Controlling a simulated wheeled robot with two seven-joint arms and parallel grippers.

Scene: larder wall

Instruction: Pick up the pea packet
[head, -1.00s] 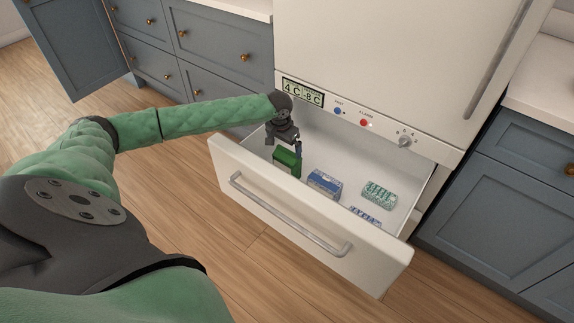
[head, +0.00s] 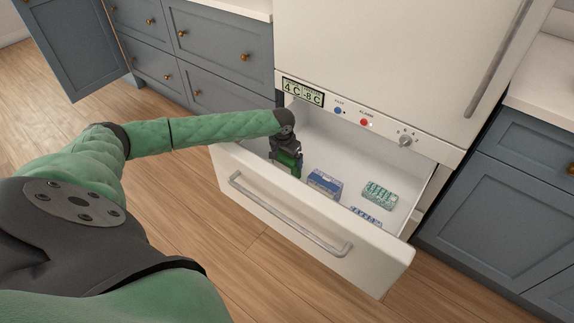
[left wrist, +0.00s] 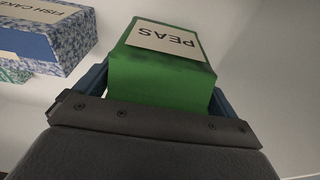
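The pea packet (head: 287,159) is a green box in the open freezer drawer, near the drawer's left end. In the left wrist view the packet (left wrist: 160,80) shows a pale label reading PEAS, upside down. My left gripper (head: 287,160) is down at the packet. In the left wrist view its two blue fingers (left wrist: 160,95) stand on either side of the packet, close against it. I cannot tell whether they press on it. The packet's lower part is hidden. My right gripper is not in view.
In the drawer (head: 300,213), a blue and white box (head: 325,183) stands right of the packet; the left wrist view shows its FISH CAKE label (left wrist: 45,12). A pale green patterned pack (head: 379,194) and a blue-white pack (head: 366,215) lie further right. The drawer's tall front wall stands close.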

